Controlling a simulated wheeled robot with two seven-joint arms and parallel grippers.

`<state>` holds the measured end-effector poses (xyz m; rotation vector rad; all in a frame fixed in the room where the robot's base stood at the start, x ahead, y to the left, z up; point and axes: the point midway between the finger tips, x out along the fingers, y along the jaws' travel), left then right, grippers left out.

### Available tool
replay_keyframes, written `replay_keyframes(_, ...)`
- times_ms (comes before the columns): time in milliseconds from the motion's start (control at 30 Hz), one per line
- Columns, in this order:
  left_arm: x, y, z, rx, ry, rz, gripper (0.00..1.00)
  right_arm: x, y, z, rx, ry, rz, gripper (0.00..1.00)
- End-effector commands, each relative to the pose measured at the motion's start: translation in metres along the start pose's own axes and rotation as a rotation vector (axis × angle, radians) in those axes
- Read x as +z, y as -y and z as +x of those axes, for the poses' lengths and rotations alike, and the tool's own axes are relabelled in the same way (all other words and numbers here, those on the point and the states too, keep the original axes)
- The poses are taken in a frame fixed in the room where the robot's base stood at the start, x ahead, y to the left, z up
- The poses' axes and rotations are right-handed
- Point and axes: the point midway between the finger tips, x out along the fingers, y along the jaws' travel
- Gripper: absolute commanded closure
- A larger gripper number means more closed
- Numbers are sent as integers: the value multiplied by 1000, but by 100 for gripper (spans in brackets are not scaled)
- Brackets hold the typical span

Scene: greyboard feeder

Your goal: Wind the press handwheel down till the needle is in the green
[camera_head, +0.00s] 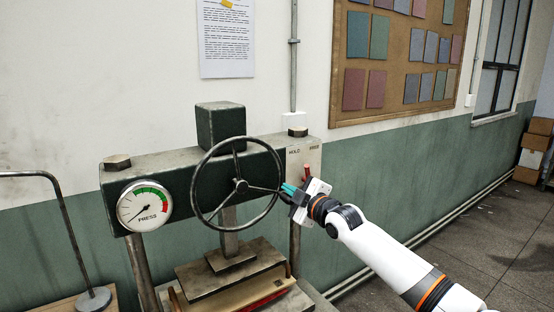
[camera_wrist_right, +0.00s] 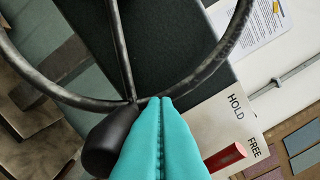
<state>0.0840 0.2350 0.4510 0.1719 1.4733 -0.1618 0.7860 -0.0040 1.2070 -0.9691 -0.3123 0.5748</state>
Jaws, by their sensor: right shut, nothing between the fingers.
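The press handwheel (camera_head: 240,185) is a dark spoked ring on the front of the press beam, and its rim and a spoke show in the wrist view (camera_wrist_right: 121,50). Its black knob (camera_wrist_right: 106,142) is beside my right fingers in the wrist view. My right gripper (camera_head: 287,190) is at the wheel's right side, its teal fingers (camera_wrist_right: 162,103) shut with nothing between them. The fingertips overlap the rim in the wrist view; I cannot tell whether they touch. The round PRESS gauge (camera_head: 144,206) has a green band then red; its needle points lower left, outside the green. My left gripper is out of view.
A red-handled lever (camera_head: 307,172) stands close to my right gripper, on a plate (camera_wrist_right: 215,115) marked HOLD and FREE. Below the wheel, the press plate (camera_head: 231,262) rests above a red-edged stack. A bent metal rod stands at the left. Floor at the right is open.

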Motion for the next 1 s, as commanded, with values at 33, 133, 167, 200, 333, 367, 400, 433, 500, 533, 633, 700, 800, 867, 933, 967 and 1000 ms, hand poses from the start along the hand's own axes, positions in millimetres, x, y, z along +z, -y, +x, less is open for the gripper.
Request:
replay_keyframes(33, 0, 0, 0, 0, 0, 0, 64, 0, 0, 0, 0, 0, 0, 100)
replay_keyframes(133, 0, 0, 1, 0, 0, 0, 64, 0, -2, 0, 0, 0, 0, 100)
replay_keyframes(167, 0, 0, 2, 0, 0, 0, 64, -1, -4, 0, 0, 0, 0, 100)
replay_keyframes(200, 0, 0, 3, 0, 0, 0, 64, -2, -7, 0, 0, 1, 0, 100)
replay_keyframes(333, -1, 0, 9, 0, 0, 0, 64, -6, -22, 0, 1, 1, 1, 100)
replay_keyframes(367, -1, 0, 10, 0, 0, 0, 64, -7, -25, 0, 2, 1, 2, 100)
replay_keyframes(400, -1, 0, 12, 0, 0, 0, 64, -8, -29, 0, 1, 1, 1, 100)
replay_keyframes(433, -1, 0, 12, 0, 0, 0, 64, -8, -30, 0, 1, 1, 0, 100)
replay_keyframes(500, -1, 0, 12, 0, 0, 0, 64, -8, -31, 0, 0, 1, -1, 100)
replay_keyframes(533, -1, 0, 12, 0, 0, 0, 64, -8, -30, 0, 0, 1, -1, 100)
replay_keyframes(633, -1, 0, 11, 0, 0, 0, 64, -8, -30, 0, 0, 1, -1, 100)
replay_keyframes(700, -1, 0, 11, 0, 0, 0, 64, -8, -30, 0, 0, 1, -1, 100)
replay_keyframes(800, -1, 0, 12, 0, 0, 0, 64, -8, -36, 0, 1, 1, 1, 100)
replay_keyframes(867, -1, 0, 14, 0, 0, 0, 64, -8, -44, 0, 2, 1, 4, 100)
replay_keyframes(933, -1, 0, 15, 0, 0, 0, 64, -8, -52, 0, 2, 1, 3, 100)
replay_keyframes(967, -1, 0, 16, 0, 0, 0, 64, -8, -55, 0, 2, 1, 2, 100)
replay_keyframes(1000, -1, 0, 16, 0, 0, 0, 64, -8, -58, 0, 2, 1, 2, 100)
